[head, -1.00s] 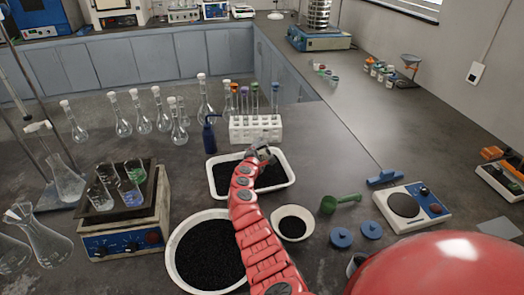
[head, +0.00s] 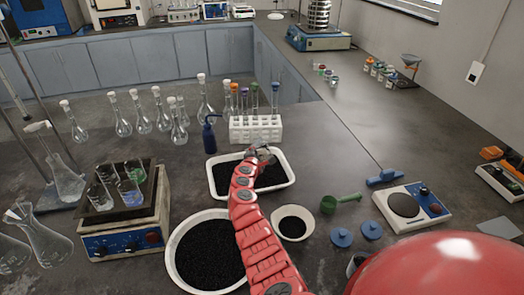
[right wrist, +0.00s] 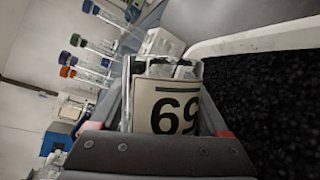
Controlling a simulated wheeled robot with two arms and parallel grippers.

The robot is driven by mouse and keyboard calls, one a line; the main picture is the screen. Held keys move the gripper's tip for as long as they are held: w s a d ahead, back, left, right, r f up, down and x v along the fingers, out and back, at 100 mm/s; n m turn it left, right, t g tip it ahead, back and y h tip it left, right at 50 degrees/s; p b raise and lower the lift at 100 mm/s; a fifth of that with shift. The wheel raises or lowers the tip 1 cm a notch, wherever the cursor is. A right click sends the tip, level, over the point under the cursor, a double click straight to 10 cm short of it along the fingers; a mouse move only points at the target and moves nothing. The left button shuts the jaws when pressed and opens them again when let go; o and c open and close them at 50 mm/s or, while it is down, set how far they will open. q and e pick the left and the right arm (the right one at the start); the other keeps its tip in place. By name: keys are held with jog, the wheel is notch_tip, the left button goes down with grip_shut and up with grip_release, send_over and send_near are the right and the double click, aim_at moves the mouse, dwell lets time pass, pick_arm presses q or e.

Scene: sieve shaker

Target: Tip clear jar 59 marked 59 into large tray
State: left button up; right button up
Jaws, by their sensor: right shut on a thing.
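My right gripper (head: 262,154) is over the far part of the large white tray (head: 287,166), which holds black granules. In the right wrist view the right gripper (right wrist: 166,112) is shut on clear jar 59 (right wrist: 168,100). The jar's pale label reads 59 upside down, and the surroundings lie sideways, so the gripper is rolled over. In the head view the jar is small and partly hidden by my gripper. I cannot tell whether anything is left inside it. The tray's white rim and black granules also fill the right of the wrist view (right wrist: 245,41). My left gripper is not in view.
A white test tube rack (head: 255,131) and a dark blue bottle (head: 209,137) stand just behind the tray. A round white basin (head: 174,262) and a small white bowl (head: 309,224) of black granules are in front.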

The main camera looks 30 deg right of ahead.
dwell(0.4)
jog(key=shift+d+r+p, duration=0.1)
jog(key=shift+p, duration=0.35)
jog(key=m+p, duration=0.1)
jog(key=m+y+p, duration=0.1)
jog(key=p, duration=0.1)
jog(key=shift+s+d+y, duration=0.2)
jog(key=shift+d+y, duration=0.1)
jog(key=shift+d, duration=0.05)
jog(key=shift+f+m+y+p, duration=0.3)
jog(key=shift+f+p, duration=0.15)
jog(key=shift+p, duration=0.3)
jog(key=shift+f, duration=0.2)
jog(key=m+y+p, duration=0.1)
jog(key=p, duration=0.1)
jog(key=m+p, duration=0.1)
jog(key=p, duration=0.1)
jog(key=shift+d+r+y, duration=0.15)
jog(key=shift+d+y, duration=0.1)
jog(key=shift+y, duration=0.15)
jog(key=shift+f+m+y+p, duration=0.4)
jog(key=shift+y+p, duration=0.1)
jog(key=shift+p, duration=0.2)
jog(key=shift+f, duration=0.25)
